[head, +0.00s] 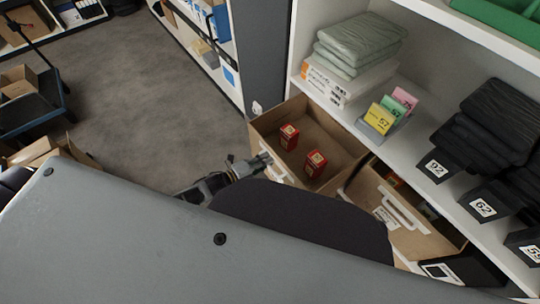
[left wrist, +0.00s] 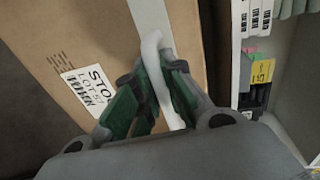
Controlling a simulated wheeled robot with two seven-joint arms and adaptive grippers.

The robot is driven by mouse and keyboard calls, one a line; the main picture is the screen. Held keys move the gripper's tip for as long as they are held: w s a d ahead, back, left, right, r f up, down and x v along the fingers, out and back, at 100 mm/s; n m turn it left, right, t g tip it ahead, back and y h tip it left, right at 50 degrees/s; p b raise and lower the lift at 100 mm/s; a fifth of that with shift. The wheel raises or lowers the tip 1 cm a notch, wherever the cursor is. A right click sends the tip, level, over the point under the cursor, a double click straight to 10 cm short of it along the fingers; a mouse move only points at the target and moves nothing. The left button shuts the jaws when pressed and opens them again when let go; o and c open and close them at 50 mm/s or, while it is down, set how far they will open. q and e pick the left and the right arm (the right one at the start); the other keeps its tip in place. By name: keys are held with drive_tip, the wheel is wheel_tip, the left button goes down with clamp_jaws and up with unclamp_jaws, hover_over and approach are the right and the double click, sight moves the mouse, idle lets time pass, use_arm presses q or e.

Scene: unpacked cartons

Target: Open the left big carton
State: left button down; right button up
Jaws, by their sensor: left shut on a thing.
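The left big carton (head: 318,122) is a brown drawer-like box in the lower shelf. It stands pulled out, its inside visible, with two red boxes (head: 289,137) (head: 316,163) in it. My left gripper (head: 262,163) is at the carton's front edge. In the left wrist view my left gripper (left wrist: 158,80) has its green fingers closed around the white handle (left wrist: 153,47) on the brown carton front (left wrist: 70,35). A white label shows beside the handle. The handle is mostly hidden in the head view. My right gripper is not in view.
A second brown carton (head: 432,243) with a white handle stands to the right of the first. Above are shelves with green folded packs (head: 362,40), coloured cards (head: 380,117) and black folded items (head: 497,115). Grey floor (head: 140,95) is free at left.

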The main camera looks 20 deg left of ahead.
use_arm(q)
drive_tip(key=shift+s+a+f, duration=0.1)
drive_tip(key=shift+s+a, duration=0.05)
drive_tip(key=shift+s, duration=0.05)
drive_tip(key=c, duration=1.5)
unclamp_jaws()
drive_tip(key=shift+s+a, duration=0.1)
drive_tip(key=shift+a, duration=0.05)
drive_tip(key=shift+v, duration=5.85)
